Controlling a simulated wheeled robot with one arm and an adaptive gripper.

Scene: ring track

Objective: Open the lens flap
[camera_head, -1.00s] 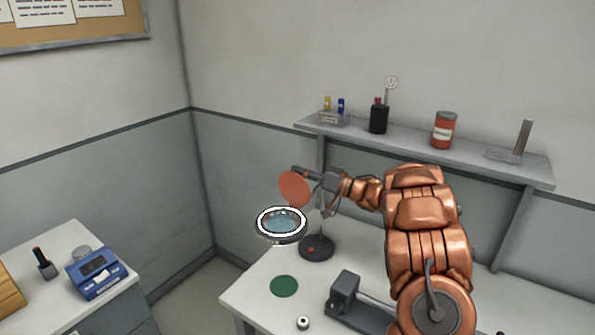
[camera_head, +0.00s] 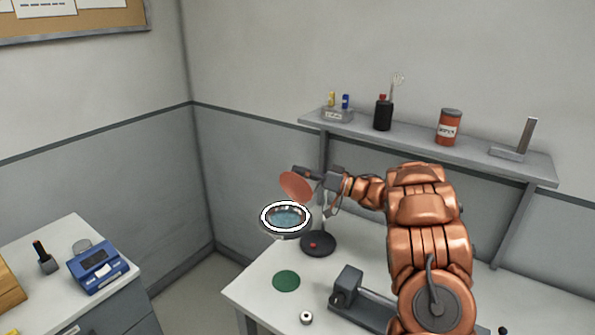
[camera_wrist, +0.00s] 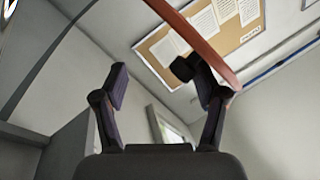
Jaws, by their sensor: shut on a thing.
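The magnifier lamp's round lens (camera_head: 286,217), with a bright white ring, stands over the table's back left corner. Its orange-red flap (camera_head: 296,187) stands raised and tilted above the lens in the head view. My gripper (camera_head: 306,173) is at the flap's upper right edge and shut on it. In the wrist view, the flap's curved red rim (camera_wrist: 195,38) passes by the right fingertip of my gripper (camera_wrist: 150,80). The exact contact is partly hidden. The lamp's dark round base (camera_head: 318,245) has a red button.
A green disc (camera_head: 286,281), a small white-topped round item (camera_head: 306,317) and a grey clamp-like device (camera_head: 348,290) are on the white table (camera_head: 262,300). A shelf (camera_head: 420,145) with bottles and a can runs along the wall behind my arm.

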